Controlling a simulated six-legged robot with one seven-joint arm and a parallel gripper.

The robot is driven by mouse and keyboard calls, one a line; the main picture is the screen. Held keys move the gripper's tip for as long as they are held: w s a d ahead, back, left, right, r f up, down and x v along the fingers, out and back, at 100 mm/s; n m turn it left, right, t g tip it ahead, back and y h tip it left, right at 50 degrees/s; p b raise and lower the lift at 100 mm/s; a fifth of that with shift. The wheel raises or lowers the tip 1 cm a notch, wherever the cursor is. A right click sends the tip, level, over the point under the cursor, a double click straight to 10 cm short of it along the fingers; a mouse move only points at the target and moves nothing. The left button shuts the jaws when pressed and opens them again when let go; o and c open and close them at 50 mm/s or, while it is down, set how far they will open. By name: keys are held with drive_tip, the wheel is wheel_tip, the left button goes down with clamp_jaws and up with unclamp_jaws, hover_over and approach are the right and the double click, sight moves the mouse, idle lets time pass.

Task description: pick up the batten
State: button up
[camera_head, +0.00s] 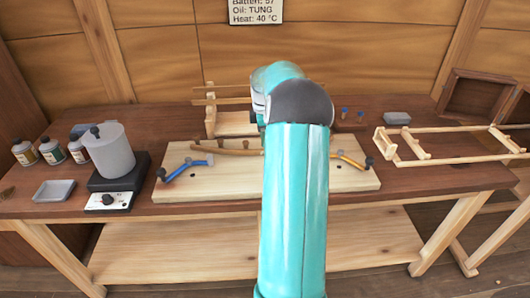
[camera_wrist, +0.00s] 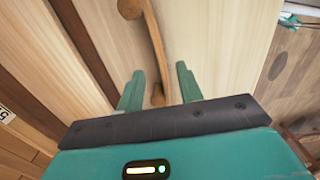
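A curved brown wooden strip (camera_head: 235,151) lies on the pale board on the bench, by round wooden pegs; its right part is hidden behind my arm. Thin straight strips (camera_head: 215,101) rest on a wooden rack behind it. I cannot tell for certain which of these is the batten. In the wrist view the curved strip (camera_wrist: 157,42) runs down the picture towards the space between my gripper's fingers. My gripper (camera_wrist: 159,86) is open, with one green finger on each side of the strip's lower end. I see no grip on it. My arm hides the gripper in the head view.
The pale board (camera_head: 230,181) also bears a blue-handled tool (camera_head: 183,168) and a yellow one (camera_head: 347,160). A grey pot (camera_head: 108,152) on a hotplate (camera_head: 110,198), with bottles, stands left. A wooden frame (camera_head: 450,131) lies right. The bench front is mostly clear.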

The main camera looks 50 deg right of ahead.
wheel_tip(320, 180, down, 5)
drive_tip(key=shift+f, duration=0.1)
clamp_jaws()
idle(0.3)
